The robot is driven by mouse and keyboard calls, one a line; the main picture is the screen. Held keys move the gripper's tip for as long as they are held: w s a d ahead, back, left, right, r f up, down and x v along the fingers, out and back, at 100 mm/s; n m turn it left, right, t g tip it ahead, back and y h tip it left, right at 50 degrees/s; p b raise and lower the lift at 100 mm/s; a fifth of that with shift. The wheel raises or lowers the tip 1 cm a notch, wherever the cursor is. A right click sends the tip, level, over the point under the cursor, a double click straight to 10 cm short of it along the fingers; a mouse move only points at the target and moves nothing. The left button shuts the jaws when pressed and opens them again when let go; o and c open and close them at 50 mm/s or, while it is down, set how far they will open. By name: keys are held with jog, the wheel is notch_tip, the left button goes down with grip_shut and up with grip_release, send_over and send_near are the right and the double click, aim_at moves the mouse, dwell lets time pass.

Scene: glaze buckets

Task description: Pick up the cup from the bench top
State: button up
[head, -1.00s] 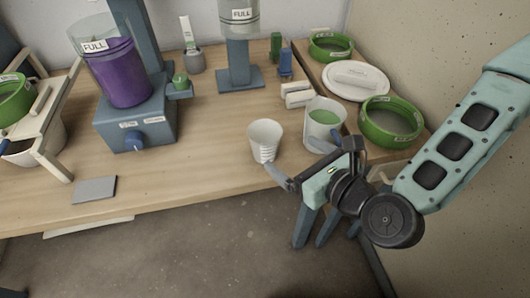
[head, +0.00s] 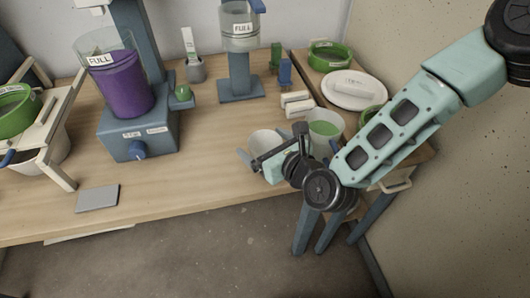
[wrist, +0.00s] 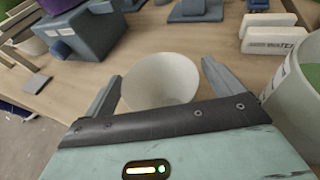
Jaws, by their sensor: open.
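The white cup (head: 264,139) stands upright on the wooden bench top (head: 215,172), near its front edge. In the wrist view the cup (wrist: 160,78) is empty inside and sits between my two fingers. My gripper (head: 262,160) is open, with one finger on each side of the cup. In the wrist view my gripper (wrist: 160,88) shows a small gap at the left finger and a wider one at the right. The cup's lower part is hidden behind my gripper.
A container of green liquid (head: 325,130) stands close to the right of the cup. White blocks (head: 297,104) lie behind it. A blue stand with a purple bucket (head: 123,85) is to the left. A grey plate (head: 98,198) lies front left. The bench between is clear.

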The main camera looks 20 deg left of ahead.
jog(key=c, duration=1.1)
jog(key=shift+o, duration=0.2)
